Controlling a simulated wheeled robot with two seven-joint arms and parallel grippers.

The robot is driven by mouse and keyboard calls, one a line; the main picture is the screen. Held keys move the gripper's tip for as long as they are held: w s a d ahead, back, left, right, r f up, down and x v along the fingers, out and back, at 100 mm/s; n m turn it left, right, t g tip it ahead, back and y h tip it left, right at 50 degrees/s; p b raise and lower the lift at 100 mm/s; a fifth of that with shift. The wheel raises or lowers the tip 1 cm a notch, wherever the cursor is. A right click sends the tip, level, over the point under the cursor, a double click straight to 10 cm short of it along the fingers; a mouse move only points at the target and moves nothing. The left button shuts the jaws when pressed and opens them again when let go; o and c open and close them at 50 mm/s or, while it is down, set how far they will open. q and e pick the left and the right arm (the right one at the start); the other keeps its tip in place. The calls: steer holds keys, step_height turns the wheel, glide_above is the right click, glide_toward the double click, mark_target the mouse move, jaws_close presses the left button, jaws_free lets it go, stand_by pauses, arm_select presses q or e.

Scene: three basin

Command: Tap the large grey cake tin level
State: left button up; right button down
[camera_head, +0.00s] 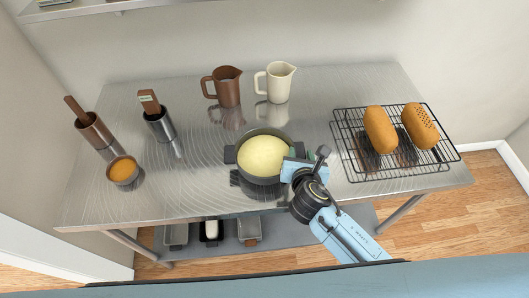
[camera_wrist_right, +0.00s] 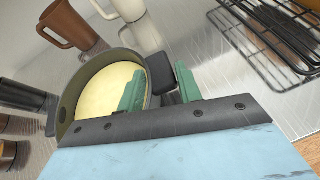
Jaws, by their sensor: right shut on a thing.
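The large grey cake tin (camera_head: 240,166) stands on the steel table in the middle of the head view, with pale yellow batter (camera_head: 263,156) in it. In the right wrist view the tin (camera_wrist_right: 70,99) and batter (camera_wrist_right: 98,97) also show. My right gripper (camera_head: 304,160) is at the right side of the tin, shut on its right handle. In the right wrist view its green fingers (camera_wrist_right: 158,92) stand on either side of the dark handle (camera_wrist_right: 160,73). I cannot tell whether the tin's base touches the table. My left gripper is not in view.
A wire rack (camera_head: 355,170) with two brown loaves (camera_head: 380,130) stands to the right. A brown jug (camera_head: 228,88) and cream jug (camera_head: 279,82) stand behind the tin. Two holders with tools (camera_head: 160,126) and a small orange-filled bowl (camera_head: 122,171) stand left. Several tins sit on the lower shelf (camera_head: 285,228).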

step_height(320, 180, down, 4)
steer(key=shift+f+b, duration=0.1)
steer(key=shift+b, duration=1.15)
steer(key=shift+s+r+p, duration=0.1)
steer(key=shift+r+p, duration=0.35)
steer(key=c, duration=0.9)
jaws_free()
steer(key=shift+f, duration=0.1)
steer(key=shift+r+p+v, duration=0.3)
steer(key=shift+p+v, duration=0.85)
steer(key=shift+v, duration=0.35)
steer(key=shift+f, duration=0.1)
